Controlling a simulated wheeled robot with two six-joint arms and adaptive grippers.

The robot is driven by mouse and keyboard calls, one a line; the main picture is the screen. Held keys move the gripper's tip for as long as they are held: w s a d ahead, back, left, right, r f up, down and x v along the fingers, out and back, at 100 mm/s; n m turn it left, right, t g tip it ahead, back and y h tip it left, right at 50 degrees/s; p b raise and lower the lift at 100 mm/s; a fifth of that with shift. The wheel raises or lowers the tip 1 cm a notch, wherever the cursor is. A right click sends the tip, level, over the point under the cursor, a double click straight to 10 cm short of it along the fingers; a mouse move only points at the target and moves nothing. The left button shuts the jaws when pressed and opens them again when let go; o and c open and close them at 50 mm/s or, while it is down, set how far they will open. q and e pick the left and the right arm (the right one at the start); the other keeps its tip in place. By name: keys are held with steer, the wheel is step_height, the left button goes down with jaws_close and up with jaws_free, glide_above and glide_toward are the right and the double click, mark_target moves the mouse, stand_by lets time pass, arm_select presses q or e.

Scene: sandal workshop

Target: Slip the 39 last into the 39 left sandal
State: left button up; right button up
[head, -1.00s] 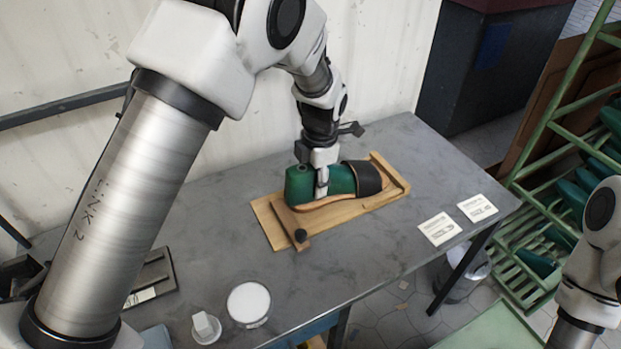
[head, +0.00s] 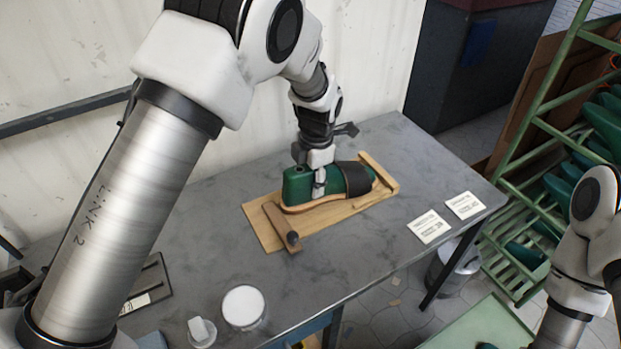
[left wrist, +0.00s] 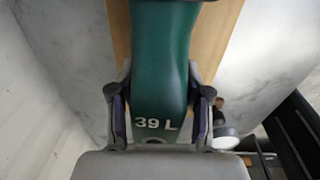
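The green last (head: 300,186), marked 39 L at its heel in the left wrist view (left wrist: 160,75), lies in a sandal with a tan sole (head: 310,206) and a dark strap (head: 357,178). The last's front part is under the strap, and a little green shows past it. The sandal rests on a wooden jig board (head: 262,228) on the bench. My left gripper (head: 319,184) is over the heel part, with a finger on each side of the last in the left wrist view (left wrist: 161,112); it looks shut on it. My right gripper is out of view; only the right arm shows.
The grey bench (head: 385,230) has two white cards (head: 430,226) to the right of the jig. A wooden bar with a dark knob (head: 292,238) sits at the jig's heel end. A white round pot (head: 243,306) stands near the front edge. A green rack (head: 545,130) is at right.

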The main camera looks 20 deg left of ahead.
arm_select(q)
steer(key=o, duration=0.3)
steer(key=shift+r, duration=0.1)
steer(key=shift+o, duration=0.2)
steer(key=r, duration=0.8)
steer(key=d+r, duration=0.1)
steer(key=r, duration=0.3)
steer(key=shift+s+f, duration=0.1)
